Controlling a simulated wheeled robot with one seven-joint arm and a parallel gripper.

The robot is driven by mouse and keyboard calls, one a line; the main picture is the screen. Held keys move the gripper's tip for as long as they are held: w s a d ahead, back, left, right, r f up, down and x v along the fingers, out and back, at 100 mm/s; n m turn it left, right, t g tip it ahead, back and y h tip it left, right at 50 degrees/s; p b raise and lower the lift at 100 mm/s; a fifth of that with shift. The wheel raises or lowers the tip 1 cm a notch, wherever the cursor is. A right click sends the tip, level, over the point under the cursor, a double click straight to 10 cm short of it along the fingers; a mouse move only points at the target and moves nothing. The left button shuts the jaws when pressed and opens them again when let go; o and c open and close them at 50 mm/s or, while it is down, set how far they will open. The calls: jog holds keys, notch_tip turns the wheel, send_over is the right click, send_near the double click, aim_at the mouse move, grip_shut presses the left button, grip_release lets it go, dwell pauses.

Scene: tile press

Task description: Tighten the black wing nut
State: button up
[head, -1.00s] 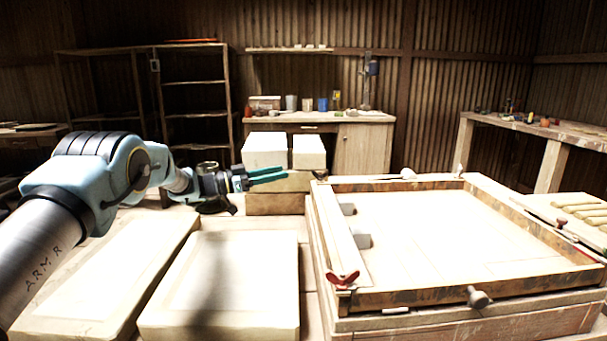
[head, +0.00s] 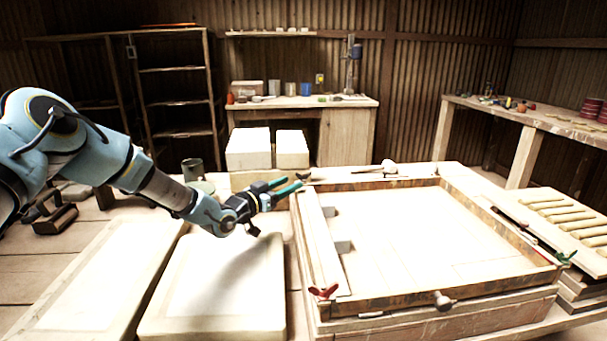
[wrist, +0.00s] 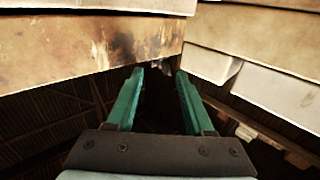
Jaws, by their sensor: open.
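My gripper (head: 291,184), with green fingers, is open and empty near the far left corner of the wooden frame (head: 400,303). In the wrist view my gripper (wrist: 160,71) has a dark gap between its fingers, and wooden edges lie just beyond the tips. I cannot clearly make out a black wing nut; a small piece at the frame's far left corner is too small to identify. A red wing nut (head: 323,291) sits at the front left corner. A green wing nut (head: 565,257) sits at the right corner.
Pale slabs (head: 215,290) lie below my arm, left of the frame. Two white blocks (head: 248,148) stand behind the gripper. A green-grey cup (head: 192,169) stands behind my forearm. A board with rolled pieces (head: 560,212) lies right of the frame.

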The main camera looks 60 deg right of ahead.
aim_at(301, 177)
jog(key=d, duration=0.2)
jog(key=s+d+p, duration=0.1)
jog(key=d, duration=0.4)
jog(key=shift+s, duration=0.15)
grip_shut()
dwell(0.4)
